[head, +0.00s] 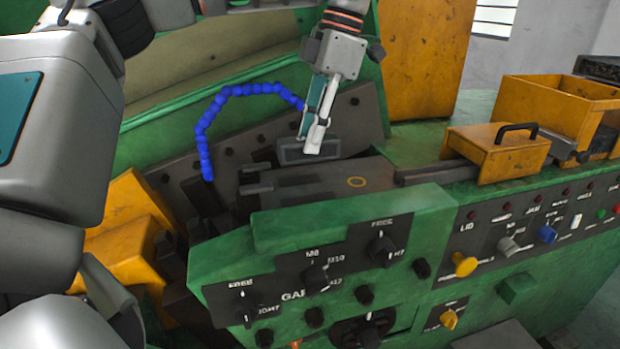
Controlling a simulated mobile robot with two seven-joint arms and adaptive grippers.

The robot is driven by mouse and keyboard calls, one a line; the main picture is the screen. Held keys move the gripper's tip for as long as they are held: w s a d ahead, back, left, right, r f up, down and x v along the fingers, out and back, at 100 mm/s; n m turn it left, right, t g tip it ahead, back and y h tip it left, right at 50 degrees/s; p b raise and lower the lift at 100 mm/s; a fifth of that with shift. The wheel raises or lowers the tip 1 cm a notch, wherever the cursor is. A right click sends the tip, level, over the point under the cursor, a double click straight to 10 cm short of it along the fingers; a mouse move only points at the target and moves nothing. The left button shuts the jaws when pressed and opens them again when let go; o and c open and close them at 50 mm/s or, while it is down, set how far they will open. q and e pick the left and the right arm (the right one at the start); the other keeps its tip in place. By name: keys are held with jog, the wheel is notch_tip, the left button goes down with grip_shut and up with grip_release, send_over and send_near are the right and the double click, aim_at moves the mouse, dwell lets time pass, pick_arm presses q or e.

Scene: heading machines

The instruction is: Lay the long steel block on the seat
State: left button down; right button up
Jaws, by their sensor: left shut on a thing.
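My left gripper (314,141) reaches down from the top of the head view and is shut on a dark grey steel block (291,155). The fingers cover part of the block. The block is just above or at the back edge of the dark machine bed (335,192); I cannot tell whether it touches. Which part is the seat is not clear from this view. My right gripper is not in view.
A blue segmented hose (204,130) arches left of the gripper. A dark back plate (225,160) stands behind the bed. The green control panel (325,265) with knobs is in front. A yellow handled cover (495,152) and an open yellow bin (555,103) stand to the right.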

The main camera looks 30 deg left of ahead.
aim_at(328, 136)
pick_arm(q)
notch_tip(328, 136, down, 9)
jog(key=shift+f, duration=0.1)
dwell(0.4)
jog(key=c, duration=1.7)
grip_release()
jog(key=shift+f, duration=0.15)
jog(key=v, duration=1.2)
jog(key=shift+s, duration=0.1)
